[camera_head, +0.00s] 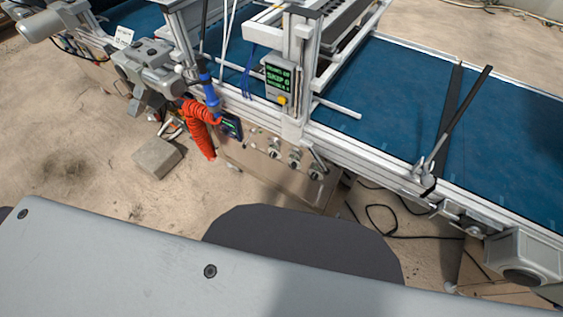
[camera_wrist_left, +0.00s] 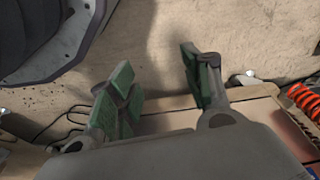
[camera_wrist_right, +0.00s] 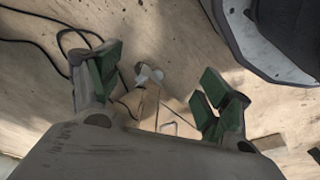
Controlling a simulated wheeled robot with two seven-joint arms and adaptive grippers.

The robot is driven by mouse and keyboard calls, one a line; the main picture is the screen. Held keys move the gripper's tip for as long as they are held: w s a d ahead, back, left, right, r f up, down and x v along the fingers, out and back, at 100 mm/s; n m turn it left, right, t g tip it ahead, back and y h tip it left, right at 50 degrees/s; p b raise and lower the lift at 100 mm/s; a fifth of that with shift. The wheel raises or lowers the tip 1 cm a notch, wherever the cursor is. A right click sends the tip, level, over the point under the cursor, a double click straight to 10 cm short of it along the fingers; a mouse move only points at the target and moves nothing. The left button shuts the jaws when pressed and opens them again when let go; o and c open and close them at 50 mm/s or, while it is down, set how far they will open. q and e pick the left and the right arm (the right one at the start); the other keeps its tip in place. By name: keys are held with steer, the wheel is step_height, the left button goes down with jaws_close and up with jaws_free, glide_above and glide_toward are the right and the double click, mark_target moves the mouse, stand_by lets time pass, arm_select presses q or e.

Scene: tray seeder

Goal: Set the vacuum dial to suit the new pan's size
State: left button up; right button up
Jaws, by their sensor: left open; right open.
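In the head view, a tan control panel (camera_head: 255,165) on the machine's near side carries a row of round metal knobs: a left knob (camera_head: 273,148), a middle knob (camera_head: 294,158) and a right knob (camera_head: 316,171). I cannot tell which is the vacuum dial or read its setting. A display (camera_head: 278,80) above shows green text too small to read fully. No pan is clearly visible. My left gripper (camera_wrist_left: 155,82) is open and empty, near a tan box edge. My right gripper (camera_wrist_right: 158,82) is open and empty, with a pale metal knob (camera_wrist_right: 149,75) beyond its fingers.
A blue conveyor belt (camera_head: 390,90) runs behind the panel. A red coiled hose (camera_head: 199,128) with a blue handle (camera_head: 210,90) hangs left of a small screen (camera_head: 231,127). A block (camera_head: 157,156) lies on the sandy floor. Black cables (camera_head: 385,215) lie at the right.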

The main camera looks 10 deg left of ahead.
steer(key=w+a+r+t+b, duration=0.1)
steer(key=w+a+r+b, duration=0.15)
steer(key=r+b, duration=0.7)
arm_select(q)
steer(key=w+d+r+m+t+h+b, duration=0.1)
steer(key=w+d+r+t+h+b, duration=0.3)
steer(key=w, duration=0.4)
steer(key=w+d+r+m+t+h+b, duration=0.1)
steer(key=w+r+t+b, duration=0.3)
steer(key=w+t, duration=0.3)
steer(key=w+a+r+t+h, duration=0.1)
steer(key=w+a+r+t, duration=0.1)
steer(key=a, duration=0.3)
steer(key=shift+w+a+t, duration=0.3)
steer(key=shift+w+t, duration=0.5)
arm_select(e)
steer(key=a+f+t+y, duration=0.2)
steer(key=a+f+y, duration=0.1)
steer(key=a+f, duration=0.3)
steer(key=shift+s+a+f+y, duration=0.2)
steer(key=shift+s+y, duration=0.1)
arm_select(q)
steer(key=shift+w+d+r, duration=0.1)
steer(key=shift+w, duration=0.1)
arm_select(e)
steer(key=shift+f, duration=0.1)
